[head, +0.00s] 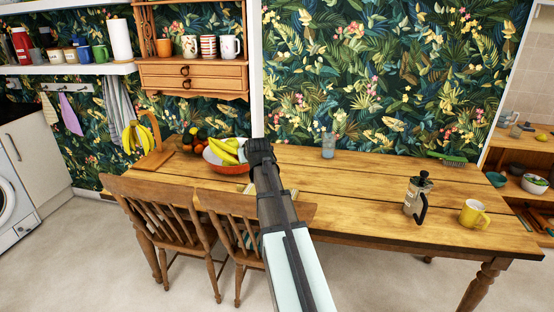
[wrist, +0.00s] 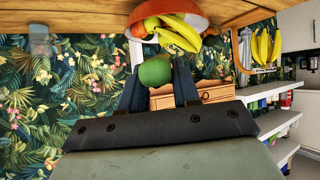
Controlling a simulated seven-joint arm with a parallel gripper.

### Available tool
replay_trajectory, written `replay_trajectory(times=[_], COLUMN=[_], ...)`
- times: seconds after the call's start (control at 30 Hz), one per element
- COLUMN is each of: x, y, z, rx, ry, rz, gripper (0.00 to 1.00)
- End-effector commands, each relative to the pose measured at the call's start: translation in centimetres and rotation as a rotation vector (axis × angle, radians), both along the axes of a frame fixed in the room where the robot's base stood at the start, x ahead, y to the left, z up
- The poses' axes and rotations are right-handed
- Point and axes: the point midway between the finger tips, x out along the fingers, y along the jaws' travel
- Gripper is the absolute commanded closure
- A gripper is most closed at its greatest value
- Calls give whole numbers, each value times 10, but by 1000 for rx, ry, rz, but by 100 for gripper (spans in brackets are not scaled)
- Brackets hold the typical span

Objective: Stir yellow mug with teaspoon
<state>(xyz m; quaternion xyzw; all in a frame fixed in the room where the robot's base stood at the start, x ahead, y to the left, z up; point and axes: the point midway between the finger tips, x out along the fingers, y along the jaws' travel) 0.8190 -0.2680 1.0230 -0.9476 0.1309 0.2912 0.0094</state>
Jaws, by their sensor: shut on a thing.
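I cannot see a teaspoon in either view. My gripper (head: 259,145) is over the table's left half, beside the fruit bowl and far left of the mug. In the wrist view, my gripper (wrist: 160,85) is shut on a round green fruit (wrist: 155,70) between its two dark fingers. The fruit is hidden in the head view. The inside of the mug is too small to make out.
A French press (head: 415,200) stands just left of the mug. A fruit bowl (head: 213,162) with bananas is left of my gripper. A glass (head: 328,147) and green brush (head: 447,160) are along the back edge. Two chairs (head: 165,205) stand in front.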

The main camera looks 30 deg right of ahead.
Motion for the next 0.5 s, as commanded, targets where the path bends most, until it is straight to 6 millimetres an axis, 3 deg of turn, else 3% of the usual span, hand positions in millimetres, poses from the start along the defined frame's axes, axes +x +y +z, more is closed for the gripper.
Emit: replay_trajectory(times=[0.1, 0.5], x=[7, 10], y=[46, 180], z=[10, 34], rx=[-1, -11], ry=[19, 89], rz=[48, 181], gripper=[99, 99])
